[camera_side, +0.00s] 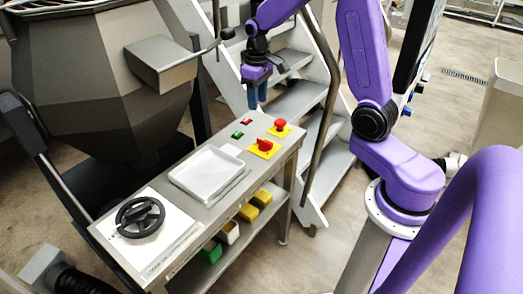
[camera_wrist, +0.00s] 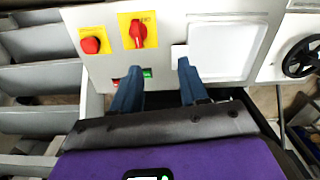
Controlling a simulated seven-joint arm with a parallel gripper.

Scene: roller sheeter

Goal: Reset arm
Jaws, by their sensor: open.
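My gripper (camera_side: 257,96) hangs above the far edge of the grey control table, near the red and green buttons. In the wrist view its two blue fingers (camera_wrist: 158,92) are spread apart with nothing between them. The fingers partly cover the small red and green buttons in that view. My gripper is clear of the table top and touches nothing that I can see.
The table (camera_side: 222,208) carries a red emergency button (camera_side: 281,124), a red rotary switch (camera_side: 264,144), a white tray (camera_side: 208,173) and a black handwheel (camera_side: 140,217). Yellow and green blocks lie on its lower shelf. A large hopper (camera_side: 95,70) stands left, metal stairs (camera_side: 300,98) behind.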

